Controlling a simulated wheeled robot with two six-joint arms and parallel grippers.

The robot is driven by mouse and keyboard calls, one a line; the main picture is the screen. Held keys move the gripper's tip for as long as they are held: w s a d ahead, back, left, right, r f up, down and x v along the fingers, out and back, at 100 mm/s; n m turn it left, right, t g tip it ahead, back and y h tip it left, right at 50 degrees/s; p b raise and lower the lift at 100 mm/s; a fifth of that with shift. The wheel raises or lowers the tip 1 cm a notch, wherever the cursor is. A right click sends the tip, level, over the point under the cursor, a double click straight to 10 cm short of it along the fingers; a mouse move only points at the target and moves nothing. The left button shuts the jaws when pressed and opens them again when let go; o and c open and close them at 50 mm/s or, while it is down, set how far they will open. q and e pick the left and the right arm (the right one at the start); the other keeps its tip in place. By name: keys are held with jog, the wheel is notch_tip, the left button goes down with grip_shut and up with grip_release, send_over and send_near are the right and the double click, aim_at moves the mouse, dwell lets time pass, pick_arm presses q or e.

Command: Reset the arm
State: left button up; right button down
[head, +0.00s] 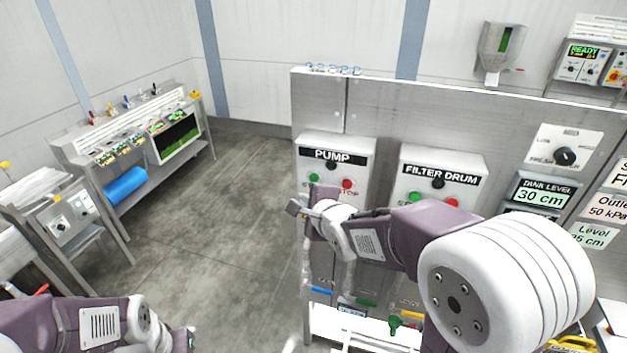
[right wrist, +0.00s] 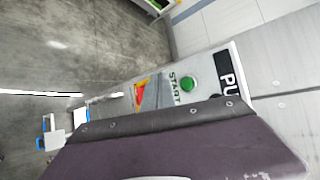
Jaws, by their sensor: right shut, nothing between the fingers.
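My right gripper (head: 297,208) is shut and empty. It is in front of the lower part of the PUMP box (head: 335,152), near its green start button (head: 314,177) and to the left of its red stop button (head: 348,184). My right arm crosses in front of the panel from the lower right. In the right wrist view, the gripper's purple body fills the bottom, and the green START button (right wrist: 190,83) shows beyond it; contact cannot be told. My left arm lies low at the bottom left; its gripper (head: 186,341) is only partly visible at the bottom edge, jaws unclear.
The FILTER DRUM box (head: 440,174) and the tank level display (head: 541,195) are on the same steel panel. Valves with blue (head: 320,290) and green (head: 394,325) handles are below. A steel bench (head: 85,140) stands at the left. The floor (head: 235,230) between is clear.

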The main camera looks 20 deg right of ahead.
jog(key=s+d+f+n+g+b, duration=0.1)
jog(key=s+f+n+g+b, duration=0.2)
jog(key=f, duration=0.5)
jog(key=s+d+f+n+g+h+b, duration=0.1)
jog(key=s+f+b, duration=0.2)
jog(key=f+b, duration=0.45)
jog(key=s+d+f+n+g+b, duration=0.1)
jog(key=s+f+n+g+b, duration=0.15)
jog(key=f, duration=0.75)
jog(key=s+f+n+g, duration=0.5)
jog(key=s+n, duration=0.8)
jog(key=n, duration=0.1)
jog(key=shift+s+f, duration=0.15)
jog(key=shift+s, duration=0.2)
